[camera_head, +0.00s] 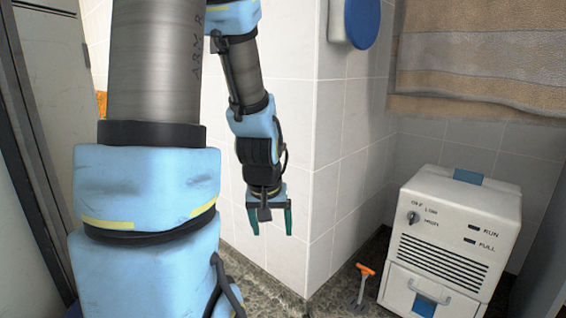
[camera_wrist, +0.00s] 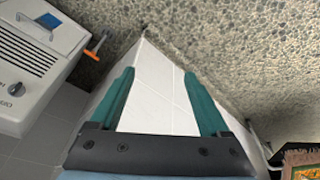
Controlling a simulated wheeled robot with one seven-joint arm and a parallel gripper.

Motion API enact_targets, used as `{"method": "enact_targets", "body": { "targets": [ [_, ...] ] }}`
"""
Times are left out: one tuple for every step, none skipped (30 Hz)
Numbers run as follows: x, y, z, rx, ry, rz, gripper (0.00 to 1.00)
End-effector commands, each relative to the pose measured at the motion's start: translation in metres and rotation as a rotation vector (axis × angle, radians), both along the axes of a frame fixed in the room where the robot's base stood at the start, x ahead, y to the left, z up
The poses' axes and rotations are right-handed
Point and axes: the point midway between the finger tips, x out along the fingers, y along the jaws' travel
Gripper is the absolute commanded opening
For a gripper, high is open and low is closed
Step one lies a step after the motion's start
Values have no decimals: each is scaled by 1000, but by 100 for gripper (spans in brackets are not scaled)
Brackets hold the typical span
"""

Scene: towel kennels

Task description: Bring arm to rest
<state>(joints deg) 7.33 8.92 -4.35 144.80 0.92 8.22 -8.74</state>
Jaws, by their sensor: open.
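My blue and grey arm (camera_head: 150,185) fills the left of the head view and hangs down in front of a white tiled wall corner. My gripper (camera_head: 271,226) is at its end, pointing down, with two teal fingers apart and nothing between them. In the wrist view my gripper (camera_wrist: 160,85) also shows open and empty, with the white tiled corner and the speckled floor beyond its fingers.
A white dehumidifier-like machine (camera_head: 447,240) stands at the right. An orange-handled tool (camera_head: 363,284) is on the speckled floor (camera_head: 335,292) beside it. A brown towel or blind (camera_head: 480,60) hangs at upper right. A blue round object (camera_head: 362,22) is on the wall.

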Motion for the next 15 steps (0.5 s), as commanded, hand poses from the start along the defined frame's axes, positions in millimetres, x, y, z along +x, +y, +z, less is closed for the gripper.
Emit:
{"method": "enact_targets", "body": {
  "targets": [
    [-13, 13, 13, 20, 34, -2, 80],
    [-21, 19, 17, 32, 59, -7, 80],
    [-31, 27, 23, 44, 90, -12, 80],
    [-40, 33, 28, 51, 114, -18, 80],
    [-48, 38, 32, 57, 137, -23, 80],
    [-60, 44, 38, 63, 170, -29, 80],
    [-59, 43, 49, 63, 170, -34, 80],
    [-58, 42, 55, 63, 169, -34, 80],
    [-58, 42, 63, 63, 169, -34, 80],
    [-57, 42, 69, 63, 169, -34, 80],
    [-57, 42, 74, 63, 169, -34, 80],
    [-57, 42, 83, 63, 169, -33, 80],
    [-57, 41, 89, 63, 169, -33, 80],
    [-57, 41, 96, 63, 169, -33, 80],
    [-57, 41, 106, 63, 168, -33, 80]
  ]
}}
